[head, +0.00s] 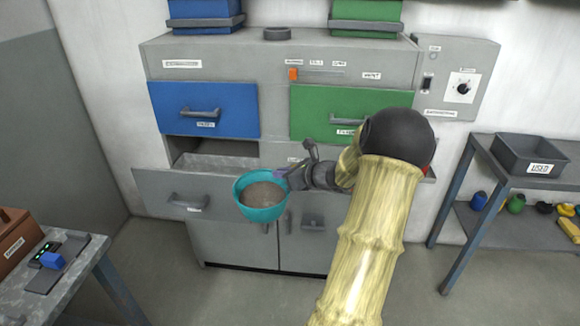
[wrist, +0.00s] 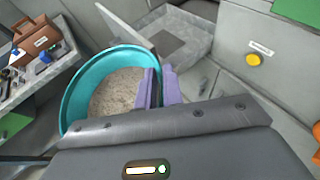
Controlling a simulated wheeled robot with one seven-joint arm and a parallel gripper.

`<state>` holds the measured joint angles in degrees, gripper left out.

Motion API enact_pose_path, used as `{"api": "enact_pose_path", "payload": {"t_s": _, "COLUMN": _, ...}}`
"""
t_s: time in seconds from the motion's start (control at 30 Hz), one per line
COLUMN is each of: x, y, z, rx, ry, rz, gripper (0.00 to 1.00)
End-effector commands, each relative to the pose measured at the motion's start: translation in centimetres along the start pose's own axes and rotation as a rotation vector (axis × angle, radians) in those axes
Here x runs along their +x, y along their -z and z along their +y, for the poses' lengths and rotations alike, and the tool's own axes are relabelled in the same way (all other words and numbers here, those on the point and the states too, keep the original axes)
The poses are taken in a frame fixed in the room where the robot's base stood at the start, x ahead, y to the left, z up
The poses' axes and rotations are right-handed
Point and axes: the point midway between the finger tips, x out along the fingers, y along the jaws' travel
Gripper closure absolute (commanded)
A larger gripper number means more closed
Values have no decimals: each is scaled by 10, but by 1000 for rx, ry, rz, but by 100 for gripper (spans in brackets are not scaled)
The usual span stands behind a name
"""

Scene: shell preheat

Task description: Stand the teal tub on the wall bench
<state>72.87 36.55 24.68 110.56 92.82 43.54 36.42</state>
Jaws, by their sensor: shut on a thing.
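The teal tub (head: 263,214) holds grey-brown grainy material and hangs roughly upright in front of the grey cabinet. My gripper (head: 283,173) is shut on the tub's rim at its right side. In the wrist view the purple fingers (wrist: 156,88) pinch the rim of the tub (wrist: 73,95). Two benches are in view, and I cannot tell for sure which is the wall bench. One with a blue frame (head: 515,181) stands against the wall at the right. A grey-topped one (head: 75,278) is at the lower left.
A grey drawer (head: 160,200) stands pulled out of the cabinet, just left of the tub. A dark tray (head: 512,164) labelled USED sits on the right bench, with several small items on its lower shelf. A brown case (head: 14,240) and a blue-topped device (head: 52,261) occupy the left bench.

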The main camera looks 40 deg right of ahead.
Motion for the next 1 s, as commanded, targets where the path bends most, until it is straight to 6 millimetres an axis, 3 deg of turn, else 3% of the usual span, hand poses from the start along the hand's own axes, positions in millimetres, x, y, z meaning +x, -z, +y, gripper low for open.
{"api": "enact_pose_path", "payload": {"t_s": 0.27, "x": 34, "y": 35, "z": 43, "rx": -35, "ry": -103, "rz": 1, "gripper": 100}}
{"api": "enact_pose_path", "payload": {"t_s": 0.37, "x": 49, "y": 53, "z": 68, "rx": -57, "ry": -159, "rz": 2, "gripper": 100}}
{"api": "enact_pose_path", "payload": {"t_s": 0.7, "x": 100, "y": 137, "z": 209, "rx": -176, "ry": -455, "rz": 1, "gripper": 100}}
{"api": "enact_pose_path", "payload": {"t_s": 0.8, "x": 105, "y": 156, "z": 246, "rx": -209, "ry": -531, "rz": 1, "gripper": 100}}
{"api": "enact_pose_path", "payload": {"t_s": 1.0, "x": 105, "y": 182, "z": 301, "rx": -259, "ry": -643, "rz": 0, "gripper": 100}}
